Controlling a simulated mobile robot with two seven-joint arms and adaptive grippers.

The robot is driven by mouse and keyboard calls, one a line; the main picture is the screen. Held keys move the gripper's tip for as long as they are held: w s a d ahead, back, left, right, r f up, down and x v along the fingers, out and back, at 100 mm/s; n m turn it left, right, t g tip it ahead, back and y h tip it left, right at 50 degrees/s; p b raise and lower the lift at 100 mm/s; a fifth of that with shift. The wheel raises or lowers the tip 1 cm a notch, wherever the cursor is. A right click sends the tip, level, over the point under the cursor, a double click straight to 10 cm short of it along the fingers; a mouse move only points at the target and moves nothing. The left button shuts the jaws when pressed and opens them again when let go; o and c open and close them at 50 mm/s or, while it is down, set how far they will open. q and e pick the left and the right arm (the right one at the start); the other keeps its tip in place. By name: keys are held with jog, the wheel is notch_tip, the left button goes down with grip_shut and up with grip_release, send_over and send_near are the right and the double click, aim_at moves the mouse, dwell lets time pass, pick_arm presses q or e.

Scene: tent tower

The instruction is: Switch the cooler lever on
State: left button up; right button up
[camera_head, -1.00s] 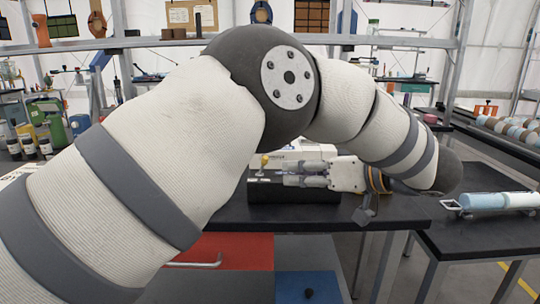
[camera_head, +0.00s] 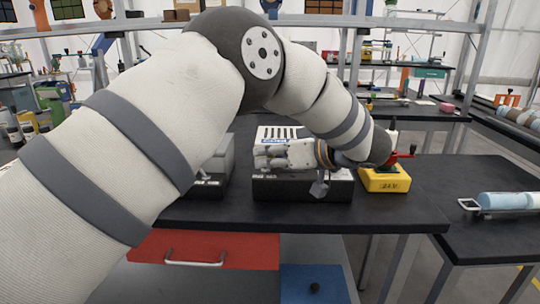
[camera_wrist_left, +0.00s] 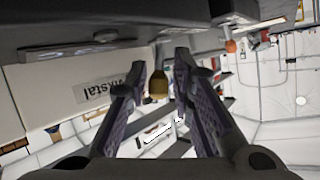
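The cooler (camera_head: 282,132) is a white box with top slots and a blue label on a black base. It stands on the black bench, partly hidden behind my left gripper (camera_head: 272,156). A brass-yellow knob (camera_wrist_left: 158,85), which looks like the lever's end, shows between the two fingertips of my left gripper (camera_wrist_left: 160,75). The fingers are apart, with gaps beside the knob; I cannot tell its depth. In the head view the knob is hidden. My right gripper is out of view.
A yellow box marked 24V (camera_head: 385,180) with a red lever stands just right of the cooler, close to my wrist. A grey device (camera_head: 215,165) stands to the left. A red drawer (camera_head: 205,248) is under the bench front. The bench front strip is clear.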

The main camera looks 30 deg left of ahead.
pick_arm(q)
grip_shut()
jog(key=shift+w+d+f+m+y+b, duration=0.15)
jog(key=shift+w+f+m+y+b, duration=0.2)
jog(key=shift+y, duration=0.25)
jog(key=shift+s+d+y, duration=0.1)
jog(key=shift+y, duration=0.2)
jog(key=shift+r, duration=0.2)
grip_release()
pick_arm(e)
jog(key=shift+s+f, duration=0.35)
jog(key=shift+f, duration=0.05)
pick_arm(q)
jog(key=v, duration=1.2)
